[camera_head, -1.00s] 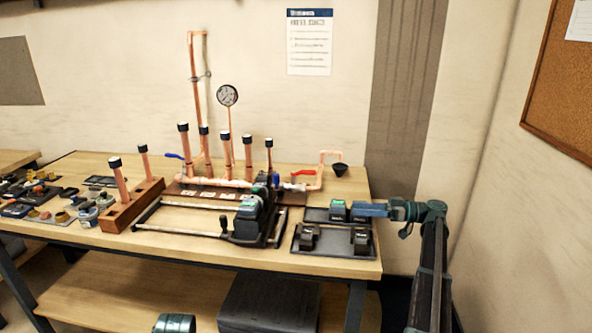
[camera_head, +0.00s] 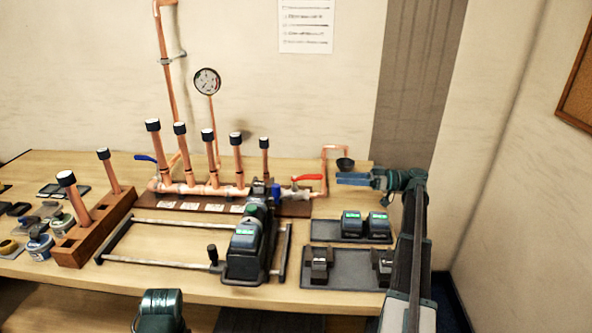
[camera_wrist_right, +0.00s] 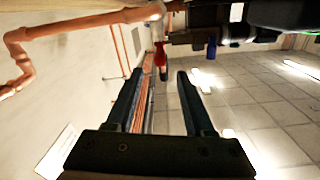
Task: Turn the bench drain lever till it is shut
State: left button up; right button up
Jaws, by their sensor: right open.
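A red lever handle (camera_head: 306,177) sits on the copper manifold's right end, beside the pipe (camera_head: 324,168) that loops over to a black funnel (camera_head: 345,164). The handle lies roughly along the horizontal pipe. I cannot read any label on it. My left gripper is out of sight.
A green-and-black pressing tool (camera_head: 248,245) stands on a railed frame in front of the manifold. Upright copper pipes and a gauge (camera_head: 207,82) rise left of the red lever. A wooden pipe rack (camera_head: 95,232) is further left.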

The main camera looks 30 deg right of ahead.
aim_at(308, 177)
jog(key=x, duration=1.3)
jog(key=shift+w+a, duration=0.25)
jog(key=shift+a, duration=0.1)
grip_shut()
dwell(1.0)
